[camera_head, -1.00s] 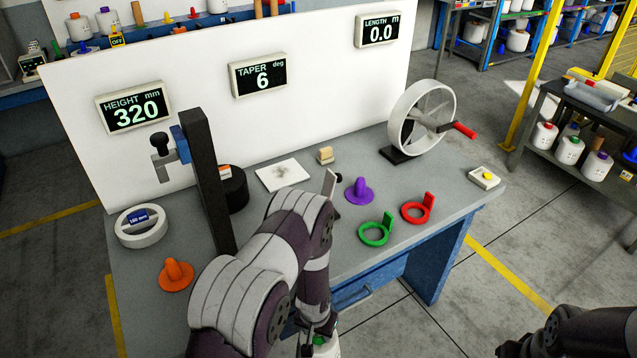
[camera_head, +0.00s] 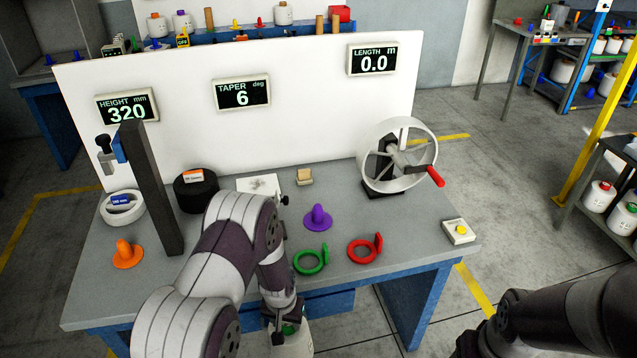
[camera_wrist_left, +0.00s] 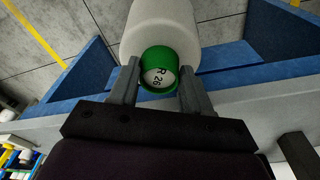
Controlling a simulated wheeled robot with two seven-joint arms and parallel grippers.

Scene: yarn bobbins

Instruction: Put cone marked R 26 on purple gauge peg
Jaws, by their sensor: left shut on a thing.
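The cone marked R 26 (camera_wrist_left: 160,35) is a white yarn cone with a green top that carries the marking. In the left wrist view my left gripper (camera_wrist_left: 160,88) has its two fingers on either side of the green top and is shut on it. In the head view the cone (camera_head: 296,343) hangs at the bottom edge, in front of the table, with my left gripper (camera_head: 282,328) above it, partly hidden by my arm. The purple gauge peg (camera_head: 317,217) stands upright and empty on the table, behind and right of the gripper. My right gripper is not clearly visible.
A green ring (camera_head: 310,262) and a red ring (camera_head: 364,251) lie in front of the purple peg. An orange peg (camera_head: 127,256) stands at left, beside a dark post (camera_head: 152,190). A wheel with a red handle (camera_head: 398,158) stands at right.

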